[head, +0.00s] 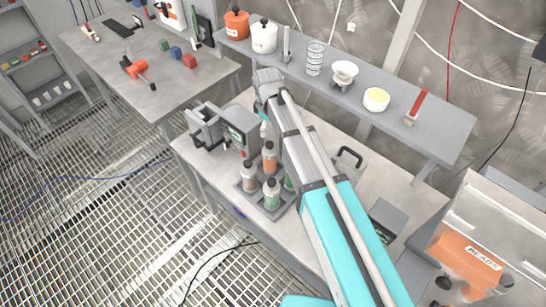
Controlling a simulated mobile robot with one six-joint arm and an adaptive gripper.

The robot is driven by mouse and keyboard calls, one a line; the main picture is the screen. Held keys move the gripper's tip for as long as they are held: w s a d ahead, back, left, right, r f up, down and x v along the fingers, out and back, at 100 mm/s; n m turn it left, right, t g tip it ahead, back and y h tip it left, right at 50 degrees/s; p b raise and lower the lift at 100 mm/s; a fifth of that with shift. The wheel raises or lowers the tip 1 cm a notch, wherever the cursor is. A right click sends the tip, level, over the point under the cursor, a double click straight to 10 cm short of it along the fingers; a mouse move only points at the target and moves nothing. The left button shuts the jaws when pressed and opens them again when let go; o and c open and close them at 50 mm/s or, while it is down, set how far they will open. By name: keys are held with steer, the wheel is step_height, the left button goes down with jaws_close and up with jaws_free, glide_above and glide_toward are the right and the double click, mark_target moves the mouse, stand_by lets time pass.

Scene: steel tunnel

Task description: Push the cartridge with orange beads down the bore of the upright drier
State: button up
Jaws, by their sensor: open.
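The cartridge with orange beads (269,158) stands upright in a grey rack (248,200) on the bench, with a dark cap on top. A brownish cartridge (249,178) and a green one (271,195) stand beside it, and another greenish one is mostly hidden by my arm. My gripper (264,128) hangs below my wrist, just above and behind the orange cartridge, and is mostly hidden. It is open, and I see nothing held in it. I cannot make out an upright drier or its bore for sure; my arm covers part of the bench.
A grey machine with a screen (239,130) stands close left of my gripper. A shelf (440,128) behind carries jars, a coil, a white bowl and a red-handled tool. A black handle (349,155) and a box marked BEADS (470,258) are to the right.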

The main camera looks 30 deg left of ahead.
mark_target(270, 151)
steer(key=shift+f, duration=0.1)
step_height(270, 151, down, 8)
steer(key=b, duration=0.8)
steer(key=shift+d+f+b, duration=0.1)
steer(key=shift+f+b, duration=0.1)
steer(key=shift+b, duration=0.15)
stand_by(0.5)
steer(key=shift+w+d+f+b, duration=0.1)
steer(key=shift+w+f+b, duration=0.05)
steer(key=shift+f+b, duration=2.45)
steer(key=c, duration=1.1)
steer(key=shift+o, duration=0.2)
steer(key=shift+r, duration=0.2)
